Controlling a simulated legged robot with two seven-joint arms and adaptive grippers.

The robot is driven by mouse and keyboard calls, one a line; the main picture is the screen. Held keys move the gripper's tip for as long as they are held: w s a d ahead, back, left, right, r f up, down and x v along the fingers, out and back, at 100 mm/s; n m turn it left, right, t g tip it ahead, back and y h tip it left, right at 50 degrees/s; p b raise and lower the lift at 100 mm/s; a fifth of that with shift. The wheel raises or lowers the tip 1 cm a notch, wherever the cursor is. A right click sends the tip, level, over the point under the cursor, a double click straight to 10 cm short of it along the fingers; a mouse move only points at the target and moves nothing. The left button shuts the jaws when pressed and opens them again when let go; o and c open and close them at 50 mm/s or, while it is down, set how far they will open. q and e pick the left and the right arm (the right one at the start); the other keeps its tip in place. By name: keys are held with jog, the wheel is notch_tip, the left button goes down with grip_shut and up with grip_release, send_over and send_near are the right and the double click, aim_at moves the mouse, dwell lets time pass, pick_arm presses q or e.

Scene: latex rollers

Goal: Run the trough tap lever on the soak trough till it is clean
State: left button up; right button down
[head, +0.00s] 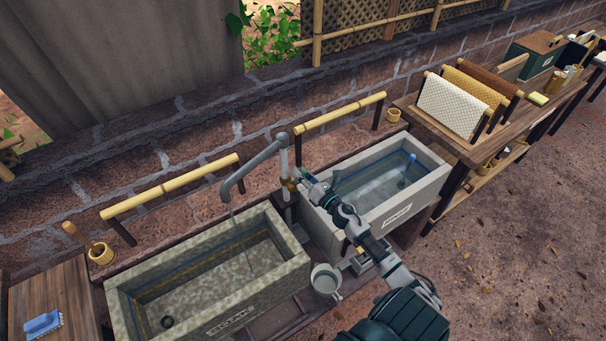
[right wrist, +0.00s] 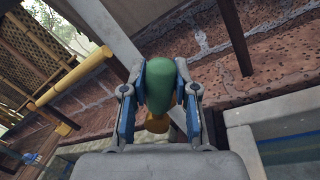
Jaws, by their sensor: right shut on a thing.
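The soak trough (head: 205,275) is the stone basin at lower left, with a label on its front. The grey tap pipe (head: 262,155) rises between two troughs, and its spout bends over the soak trough. A thin stream of water (head: 240,240) falls from the spout into it. The trough tap lever (right wrist: 160,78) shows in the right wrist view as a green grip above a brass part (right wrist: 157,122). My right gripper (head: 297,178) is at the tap; in the right wrist view both fingers (right wrist: 160,88) close around the green grip. My left gripper is out of view.
A second trough (head: 425,185) holds bluish water at right. Bamboo rails (head: 170,187) run behind. A wooden table (head: 405,108) with hanging sheets stands farther right. A blue brush (head: 42,324) lies on the left bench.

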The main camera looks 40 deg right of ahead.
jog(key=shift+s+a+f, duration=0.1)
jog(key=shift+a+f, duration=0.1)
jog(key=shift+f, duration=0.35)
jog(key=c, duration=1.1)
grip_release()
jog(key=shift+o, duration=1.2)
jog(key=shift+d+r, duration=0.1)
jog(key=shift+r, duration=0.1)
jog(key=s+f, duration=0.1)
jog(key=s, duration=1)
jog(key=shift+s+d, duration=0.2)
jog(key=shift+s, duration=0.2)
